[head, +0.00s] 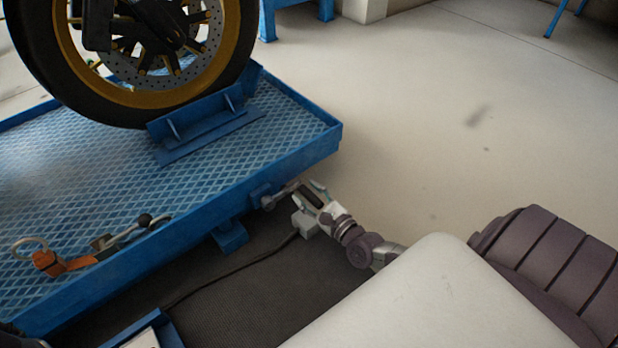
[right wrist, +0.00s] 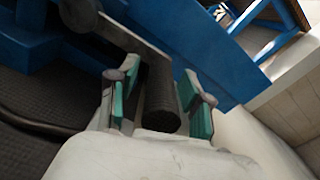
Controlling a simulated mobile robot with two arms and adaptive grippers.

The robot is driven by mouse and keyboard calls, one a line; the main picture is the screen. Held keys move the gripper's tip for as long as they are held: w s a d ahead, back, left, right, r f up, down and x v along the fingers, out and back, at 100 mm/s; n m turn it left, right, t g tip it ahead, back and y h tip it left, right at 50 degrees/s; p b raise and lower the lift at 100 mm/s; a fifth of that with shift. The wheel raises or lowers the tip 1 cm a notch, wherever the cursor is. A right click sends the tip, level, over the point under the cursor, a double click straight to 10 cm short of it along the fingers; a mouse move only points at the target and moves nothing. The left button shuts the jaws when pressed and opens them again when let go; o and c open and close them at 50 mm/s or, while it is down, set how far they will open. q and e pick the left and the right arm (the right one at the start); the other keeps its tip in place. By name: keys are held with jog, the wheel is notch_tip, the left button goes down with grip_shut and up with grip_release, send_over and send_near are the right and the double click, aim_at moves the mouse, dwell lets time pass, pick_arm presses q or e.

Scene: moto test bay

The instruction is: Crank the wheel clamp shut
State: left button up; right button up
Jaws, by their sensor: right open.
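The wheel clamp (head: 205,122) is a pair of blue angled plates at the front tyre (head: 105,108) on the lift; its far side is hidden. A grey crank (head: 282,194) sticks out from the blue lift's end, with a dark cylindrical handle. My right gripper (head: 310,199) is at the crank. In the right wrist view, the crank arm (right wrist: 125,32) runs up to the left and the dark handle (right wrist: 161,100) stands between the open, teal-padded fingers (right wrist: 158,88). A gap shows beside the handle. My left gripper is not in view.
The blue lift platform (head: 290,155) fills the left, with a raised rim. An orange ratchet strap (head: 70,262) lies near its front edge. A dark cable (head: 225,272) crosses the dark mat (head: 270,300) below. The pale floor (head: 430,130) to the right is clear.

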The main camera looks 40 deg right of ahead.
jog(key=shift+s, duration=0.1)
jog(key=s, duration=1.2)
jog(key=shift+d, duration=0.45)
jog(key=shift+w, duration=0.1)
